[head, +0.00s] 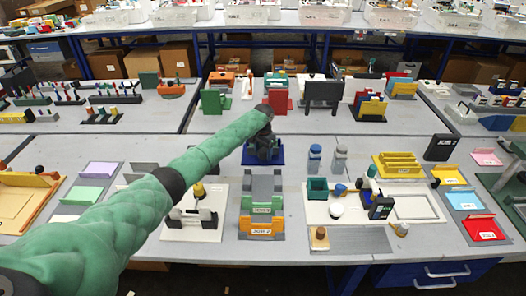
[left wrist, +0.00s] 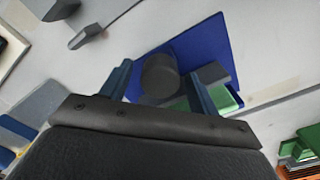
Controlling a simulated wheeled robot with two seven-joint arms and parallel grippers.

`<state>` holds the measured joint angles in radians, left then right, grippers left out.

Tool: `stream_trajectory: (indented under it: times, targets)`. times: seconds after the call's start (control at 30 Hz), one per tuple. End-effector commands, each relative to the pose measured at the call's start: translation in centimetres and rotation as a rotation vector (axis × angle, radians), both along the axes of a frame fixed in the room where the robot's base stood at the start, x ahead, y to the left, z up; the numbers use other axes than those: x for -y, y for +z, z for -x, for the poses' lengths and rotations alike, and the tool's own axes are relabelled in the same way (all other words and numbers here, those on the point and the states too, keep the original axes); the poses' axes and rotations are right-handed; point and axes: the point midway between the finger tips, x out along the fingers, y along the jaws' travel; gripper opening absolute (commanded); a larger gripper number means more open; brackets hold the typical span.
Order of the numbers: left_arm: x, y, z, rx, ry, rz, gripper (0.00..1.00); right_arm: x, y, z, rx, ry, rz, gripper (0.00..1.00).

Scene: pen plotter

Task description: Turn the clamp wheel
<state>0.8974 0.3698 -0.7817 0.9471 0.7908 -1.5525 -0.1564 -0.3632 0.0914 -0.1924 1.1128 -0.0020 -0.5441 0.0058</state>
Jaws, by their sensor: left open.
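A dark, round, wheel-like knob (left wrist: 160,75) stands over a blue base plate (left wrist: 205,50) in the left wrist view; I take it for the clamp wheel. The same blue base (head: 279,159) shows near the middle of the table in the head view, where my arm and gripper hide most of the device. My left gripper (head: 264,145) is right above that base, pointing down. In the left wrist view its two fingers (left wrist: 159,88) are open, one on each side of the knob. I cannot tell whether they touch it. My right gripper is not in view.
A green block (left wrist: 222,97) lies close to the right finger. Stacked grey, green and orange holders (head: 262,208) stand in front of the base. Two small bottles (head: 315,158) stand to its right. A red upright panel (head: 281,102) and a dark stand (head: 323,94) are behind.

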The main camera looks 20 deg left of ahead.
Motion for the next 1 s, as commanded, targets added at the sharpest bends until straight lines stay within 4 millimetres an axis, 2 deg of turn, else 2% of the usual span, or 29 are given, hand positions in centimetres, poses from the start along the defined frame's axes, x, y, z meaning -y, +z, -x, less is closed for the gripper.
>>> stream_trajectory:
  times: [0.07, 0.3, 0.63, 0.77, 0.83, 1.0]
  targets:
    - [0.0, 0.0, 0.0, 0.000, 0.000, 0.000, 0.61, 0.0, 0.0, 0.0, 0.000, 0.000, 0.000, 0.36]
    - [0.0, 0.0, 0.0, 0.000, 0.000, 0.000, 0.16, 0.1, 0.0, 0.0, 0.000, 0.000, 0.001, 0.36]
    - [0.1, 0.2, 0.0, 0.000, 0.042, 0.001, 0.16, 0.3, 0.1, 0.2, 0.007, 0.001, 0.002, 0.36]
    - [0.0, 0.3, 0.0, 0.000, 0.106, 0.001, 0.17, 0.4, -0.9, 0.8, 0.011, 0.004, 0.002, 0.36]
    - [0.0, 0.3, 0.0, -0.001, 0.154, 0.002, 0.17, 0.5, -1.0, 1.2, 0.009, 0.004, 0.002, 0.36]
    - [0.1, 0.4, 0.0, -0.001, 0.299, 0.002, 0.17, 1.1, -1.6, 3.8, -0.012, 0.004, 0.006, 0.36]
